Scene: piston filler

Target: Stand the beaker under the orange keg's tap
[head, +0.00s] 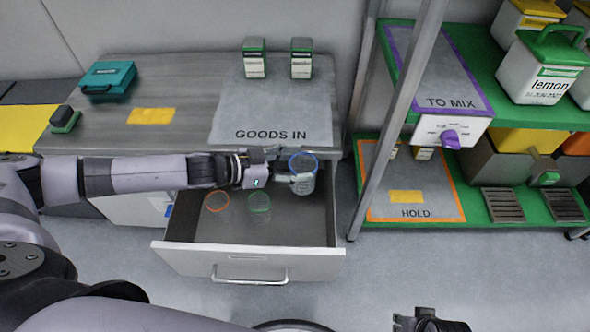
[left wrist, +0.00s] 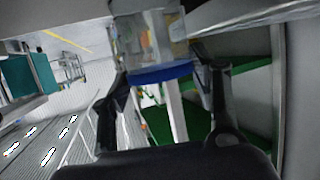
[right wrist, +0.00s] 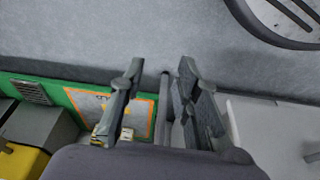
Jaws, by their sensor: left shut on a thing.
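A clear beaker with a blue rim (head: 303,164) is held by my left gripper (head: 296,181) over the right part of the open drawer (head: 200,258). In the left wrist view the blue-rimmed beaker (left wrist: 155,45) sits between the fingers. An orange keg (head: 577,144) shows only in part at the right edge of the head view, on the lower shelf; its tap is not in sight. My right gripper (head: 431,322) is low at the bottom of the head view; in the right wrist view its fingers (right wrist: 160,80) are apart and empty.
An orange-rimmed beaker (head: 217,202) and a green-rimmed beaker (head: 259,202) are in the drawer. A shelf post (head: 392,130) stands between the counter and the green shelves. A yellow keg (head: 525,141) and drip grates (head: 503,204) are on the lower shelf, right of the HOLD mat (head: 436,208).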

